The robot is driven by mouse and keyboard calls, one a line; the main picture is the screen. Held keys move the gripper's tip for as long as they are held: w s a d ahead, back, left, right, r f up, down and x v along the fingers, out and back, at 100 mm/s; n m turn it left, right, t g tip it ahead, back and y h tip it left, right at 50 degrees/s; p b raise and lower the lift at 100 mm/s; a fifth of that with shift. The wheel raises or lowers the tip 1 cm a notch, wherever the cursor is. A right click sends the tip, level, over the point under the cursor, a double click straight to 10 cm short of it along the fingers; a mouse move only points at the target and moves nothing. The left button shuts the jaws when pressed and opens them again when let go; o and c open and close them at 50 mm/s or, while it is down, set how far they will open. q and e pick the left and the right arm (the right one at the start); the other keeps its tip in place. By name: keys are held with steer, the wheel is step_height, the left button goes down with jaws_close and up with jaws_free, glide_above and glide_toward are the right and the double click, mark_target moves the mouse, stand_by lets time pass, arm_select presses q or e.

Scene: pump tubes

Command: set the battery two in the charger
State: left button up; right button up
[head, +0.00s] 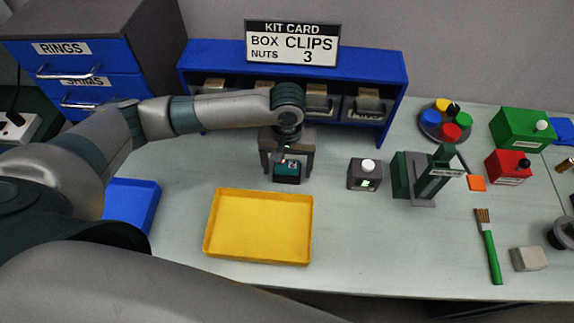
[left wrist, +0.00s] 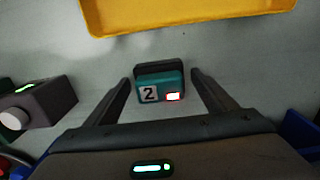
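The battery two (head: 288,168) is a small teal block with a black part along its side nearest the yellow tray. In the left wrist view, battery two (left wrist: 160,92) shows a white label "2" and a lit red light. My left gripper (head: 288,175) points down over it. In the left wrist view, my left gripper (left wrist: 160,82) is open, with one finger on each side of the battery and gaps between. No part is clearly marked as the charger; a dark box (head: 364,177) with a white knob and green display stands to the right. My right gripper is out of view.
A yellow tray (head: 208,240) lies in front of the battery, and a blue tray (head: 128,205) to its left. A blue shelf (head: 392,75) with bins stands behind. A dark green stand (head: 402,175) is further right.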

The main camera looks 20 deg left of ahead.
mark_target(287, 164)
arm_select(q)
steer(key=shift+r, duration=0.5)
step_height(287, 164, up, 11)
steer(key=b, duration=0.2)
steer(key=shift+r+b, duration=0.15)
steer(key=shift+b, duration=0.2)
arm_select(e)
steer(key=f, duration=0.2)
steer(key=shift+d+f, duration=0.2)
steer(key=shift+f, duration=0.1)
